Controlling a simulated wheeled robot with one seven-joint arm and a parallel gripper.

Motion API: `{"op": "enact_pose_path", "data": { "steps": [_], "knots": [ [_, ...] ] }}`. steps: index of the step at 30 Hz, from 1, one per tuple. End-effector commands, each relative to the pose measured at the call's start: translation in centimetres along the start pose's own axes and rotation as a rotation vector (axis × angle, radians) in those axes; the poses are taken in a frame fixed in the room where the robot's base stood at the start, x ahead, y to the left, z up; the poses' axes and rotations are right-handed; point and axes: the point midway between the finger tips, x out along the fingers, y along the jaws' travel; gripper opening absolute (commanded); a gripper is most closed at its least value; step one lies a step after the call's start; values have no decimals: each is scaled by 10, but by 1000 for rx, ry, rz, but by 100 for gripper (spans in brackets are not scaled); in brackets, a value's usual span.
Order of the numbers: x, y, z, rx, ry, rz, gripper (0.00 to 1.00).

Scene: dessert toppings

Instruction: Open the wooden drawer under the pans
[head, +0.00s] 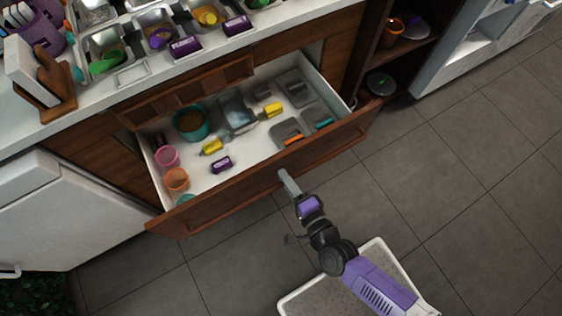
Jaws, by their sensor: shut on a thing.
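The wooden drawer (262,178) under the counter is pulled far out, and its white inside shows. Several metal pans (158,22) with toppings sit in the counter above it. My gripper (287,180) is at the middle of the drawer's outer front face, reaching in from the lower right. It is shut at the front, on the drawer's handle. The fingertips and the handle are small here, so the exact grip is hard to make out.
The drawer holds a teal tub (192,123), pink and orange cups, yellow and purple packets and grey containers. A white appliance (60,215) stands to the left, close to the drawer's left end. An open shelf (400,60) is at the right. The tiled floor (470,190) is clear at the right.

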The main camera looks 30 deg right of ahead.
Motion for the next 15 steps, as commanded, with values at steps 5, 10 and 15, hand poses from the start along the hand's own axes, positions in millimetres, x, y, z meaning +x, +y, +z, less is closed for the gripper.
{"op": "enact_pose_path", "data": {
  "steps": [5,10,15],
  "knots": [
    [-3,1,0,0,1,1,0],
    [-3,1,0,0,1,1,0],
    [-3,1,0,0,1,1,24]
  ]
}}
